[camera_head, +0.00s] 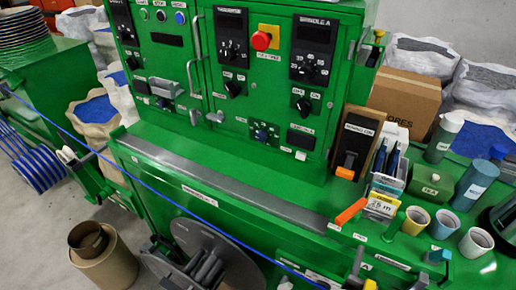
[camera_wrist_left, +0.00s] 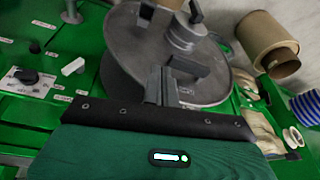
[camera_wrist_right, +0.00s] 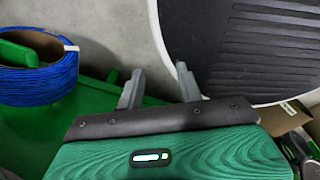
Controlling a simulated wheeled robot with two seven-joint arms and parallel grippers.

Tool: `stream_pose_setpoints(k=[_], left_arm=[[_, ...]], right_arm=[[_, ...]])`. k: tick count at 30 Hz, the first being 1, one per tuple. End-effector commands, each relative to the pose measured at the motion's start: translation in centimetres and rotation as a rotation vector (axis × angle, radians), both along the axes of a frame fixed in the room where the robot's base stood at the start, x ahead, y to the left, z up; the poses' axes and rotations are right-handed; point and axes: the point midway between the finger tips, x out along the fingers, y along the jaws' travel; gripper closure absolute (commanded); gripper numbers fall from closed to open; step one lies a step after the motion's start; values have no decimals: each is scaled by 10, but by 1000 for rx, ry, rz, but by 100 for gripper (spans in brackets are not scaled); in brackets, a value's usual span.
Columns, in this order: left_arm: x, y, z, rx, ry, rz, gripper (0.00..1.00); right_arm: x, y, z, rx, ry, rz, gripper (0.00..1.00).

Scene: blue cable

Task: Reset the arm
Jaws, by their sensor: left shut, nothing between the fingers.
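The blue cable (camera_head: 170,199) runs as a thin line in the head view. It goes from the upper left, past a white guide (camera_head: 72,158), across the green machine's front to the bottom edge. In the left wrist view my left gripper (camera_wrist_left: 161,84) has its fingers together with nothing between them, in front of a grey reel (camera_wrist_left: 205,65). In the right wrist view my right gripper (camera_wrist_right: 159,82) has its two fingers apart with nothing between them. I cannot clearly make out either gripper in the head view.
The green machine (camera_head: 245,150) has knobs and a red stop button (camera_head: 261,41). Cups, boxes and an orange-handled tool (camera_head: 351,212) crowd its right ledge. A cardboard tube (camera_head: 103,258) stands at lower left. A blue coil (camera_wrist_right: 38,80) and black ribbed surface (camera_wrist_right: 265,45) flank the right gripper.

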Motion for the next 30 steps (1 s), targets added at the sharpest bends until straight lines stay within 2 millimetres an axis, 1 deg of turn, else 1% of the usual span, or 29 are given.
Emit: stream_pose_setpoints(k=[1, 5, 8, 11, 12, 14, 15, 17, 18, 20, 21, 23, 24, 26, 27, 29, 30], left_arm=[[3, 0, -12, 1, 6, -1, 100], [10, -1, -45, 3, 16, -3, 100], [14, -2, -74, 3, 26, -5, 100], [17, -3, -110, 4, 39, -7, 100], [17, -3, -127, 4, 45, -9, 100], [16, -4, -156, 6, 56, -10, 100], [14, -4, -175, 6, 61, -12, 100], [10, -3, -204, 6, 71, -13, 100], [7, -3, -222, 7, 77, -14, 100], [1, -2, -247, 8, 86, -16, 100], [-5, -1, -264, 9, 92, -17, 100], [-15, 0, -290, 9, 104, -19, 100], [-22, 2, -307, 11, 109, -21, 100], [-35, 3, -332, 11, 121, -23, 100], [-44, 5, -347, 12, 127, -25, 100], [-59, 7, -370, 13, 137, -27, 100], [-70, 9, -384, 14, 145, -29, 100]], right_arm=[[-1, -1, 0, -1, 2, 0, 64], [-2, -2, 0, -2, 3, 1, 64], [-1, -2, 0, -2, 2, 1, 64], [-1, -2, 0, -2, 2, 1, 64], [-1, -2, 0, -2, 2, 1, 64], [-1, -2, 0, -2, 2, 1, 64], [-1, -2, 0, -2, 2, 1, 64], [-1, -2, 0, -2, 2, 1, 64], [-1, -2, 0, -2, 2, 1, 64], [-1, -2, 0, -2, 2, 1, 64], [0, -2, 0, -2, 1, 1, 64], [0, -2, 0, -2, 1, 1, 64], [0, -2, 0, -2, 1, 1, 64], [0, -1, 0, -1, 1, 1, 64], [0, -1, 0, -1, 1, 1, 64], [0, -1, 0, -1, 1, 1, 64], [0, -1, 0, -1, 1, 1, 64]])
